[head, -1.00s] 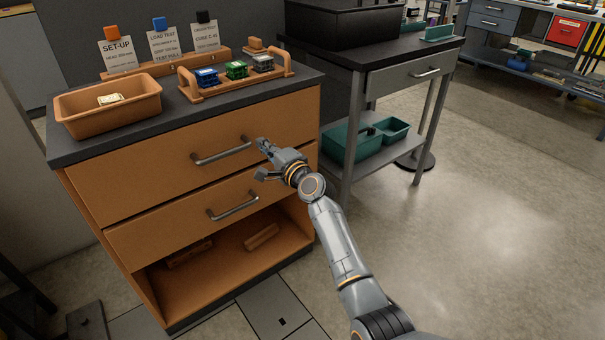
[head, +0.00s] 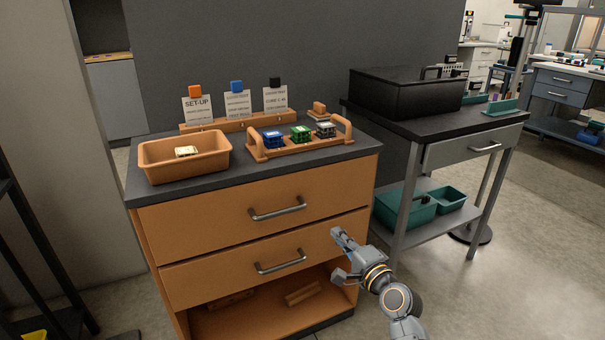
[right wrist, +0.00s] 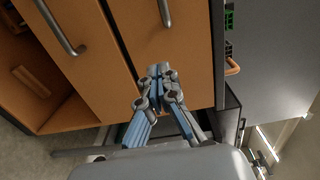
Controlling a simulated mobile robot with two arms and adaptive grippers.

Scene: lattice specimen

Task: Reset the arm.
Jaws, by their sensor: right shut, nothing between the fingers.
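My right gripper (head: 342,238) is in front of the orange cabinet's lower right corner, apart from the drawer handles. Its fingers meet with nothing between them, as the right wrist view (right wrist: 160,72) shows. My right arm comes in from the bottom of the head view. My left gripper is not in view.
The cabinet (head: 230,232) has two shut drawers and an open bottom shelf. On its top are an orange bin (head: 160,172) with a pale block, a carrier (head: 283,149) with blue, green and grey blocks, and cards. A cart (head: 440,155) stands right; floor (head: 520,280) is clear there.

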